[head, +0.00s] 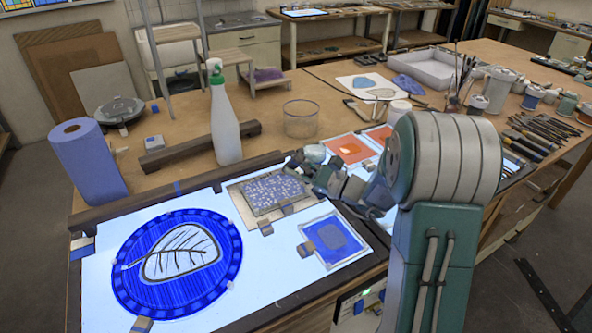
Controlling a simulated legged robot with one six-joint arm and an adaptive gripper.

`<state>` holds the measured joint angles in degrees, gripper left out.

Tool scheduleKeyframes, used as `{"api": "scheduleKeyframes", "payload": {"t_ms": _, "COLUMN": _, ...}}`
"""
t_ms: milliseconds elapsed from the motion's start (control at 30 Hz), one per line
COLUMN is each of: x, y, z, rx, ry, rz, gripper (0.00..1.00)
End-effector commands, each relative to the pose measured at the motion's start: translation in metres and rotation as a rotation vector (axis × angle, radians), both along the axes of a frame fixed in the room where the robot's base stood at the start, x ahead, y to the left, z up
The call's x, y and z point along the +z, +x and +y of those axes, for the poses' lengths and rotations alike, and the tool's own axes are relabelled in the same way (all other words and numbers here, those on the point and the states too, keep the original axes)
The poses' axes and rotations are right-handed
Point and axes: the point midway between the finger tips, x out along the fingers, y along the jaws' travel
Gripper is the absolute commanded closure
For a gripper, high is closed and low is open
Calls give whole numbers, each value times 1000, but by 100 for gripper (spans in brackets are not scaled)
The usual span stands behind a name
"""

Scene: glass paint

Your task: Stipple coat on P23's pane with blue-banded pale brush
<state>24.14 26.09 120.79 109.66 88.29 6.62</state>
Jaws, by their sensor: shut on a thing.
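My gripper (312,168) is small and partly covered by my own arm. It is over the light table, by the upper right corner of a speckled blue pane (270,192). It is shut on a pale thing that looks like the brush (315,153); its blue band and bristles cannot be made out. A smaller blue pane (345,258) with a greyish matt patch lies in front of the gripper. A large round blue pane (215,285) with a painted leaf lies at left. No P23 label is readable, so I cannot tell which pane is P23's.
Small blocks (306,249) sit at the pane edges. Dark bars (175,200) border the light table. A white spray bottle (224,125), blue paper roll (88,160) and clear beaker (300,118) stand behind. Orange panes (349,149) lie beyond the gripper. Pots and tools crowd the right.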

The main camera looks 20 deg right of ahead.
Motion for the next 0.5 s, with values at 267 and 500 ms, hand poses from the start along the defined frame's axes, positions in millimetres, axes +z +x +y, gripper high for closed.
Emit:
{"api": "scheduleKeyframes", "payload": {"t_ms": 267, "x": 10, "y": 0, "z": 0, "rx": 0, "ry": 0, "rz": -1, "gripper": 100}}
{"api": "scheduleKeyframes", "payload": {"t_ms": 500, "x": 12, "y": 0, "z": 0, "rx": 1, "ry": 0, "rz": -3, "gripper": 100}}
